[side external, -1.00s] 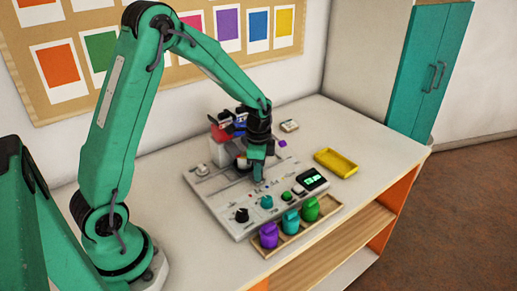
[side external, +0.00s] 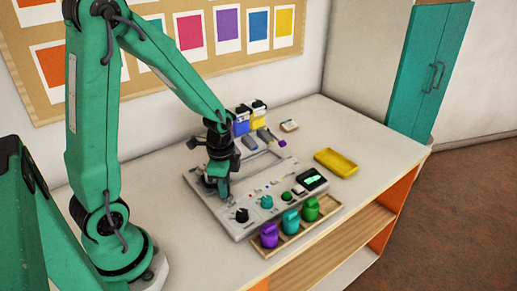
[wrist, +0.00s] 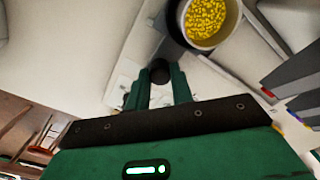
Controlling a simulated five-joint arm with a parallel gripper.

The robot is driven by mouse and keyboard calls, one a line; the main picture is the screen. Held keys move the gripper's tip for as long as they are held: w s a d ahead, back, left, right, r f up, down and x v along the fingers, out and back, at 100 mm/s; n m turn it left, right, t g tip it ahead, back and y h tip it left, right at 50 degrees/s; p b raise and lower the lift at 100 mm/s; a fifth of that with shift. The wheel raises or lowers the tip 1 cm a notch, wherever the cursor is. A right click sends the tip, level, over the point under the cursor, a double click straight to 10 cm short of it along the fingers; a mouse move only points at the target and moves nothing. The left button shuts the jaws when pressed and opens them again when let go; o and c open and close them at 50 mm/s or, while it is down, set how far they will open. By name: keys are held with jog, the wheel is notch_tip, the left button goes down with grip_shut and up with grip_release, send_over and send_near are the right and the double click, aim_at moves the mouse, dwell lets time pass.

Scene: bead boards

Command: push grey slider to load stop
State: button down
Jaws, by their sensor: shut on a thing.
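The grey slider shows in the wrist view as a dark round knob (wrist: 160,72) between my green fingertips. My gripper (wrist: 159,88) is shut on it. In the side view, my gripper (side external: 221,193) is low over the left part of the light grey control board (side external: 240,232), near its left end. The slider is hidden behind the fingers there. A long slot (side external: 264,160) in the board runs right and away from my gripper. I cannot make out a load stop mark.
A cup of yellow beads (wrist: 206,20) is just beyond the fingertips. A black knob (side external: 242,215), a teal knob (side external: 266,202) and a lit display (side external: 312,180) are on the board. Purple, teal and green jars stand in a wooden tray (side external: 330,215) in front. A yellow tray (side external: 337,162) is right.

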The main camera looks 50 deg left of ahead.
jog(key=shift+s, duration=0.25)
jog(key=c, duration=1.2)
grip_release()
jog(key=shift+w+r, duration=0.1)
jog(key=shift+r, duration=3.8)
jog(key=shift+r, duration=0.1)
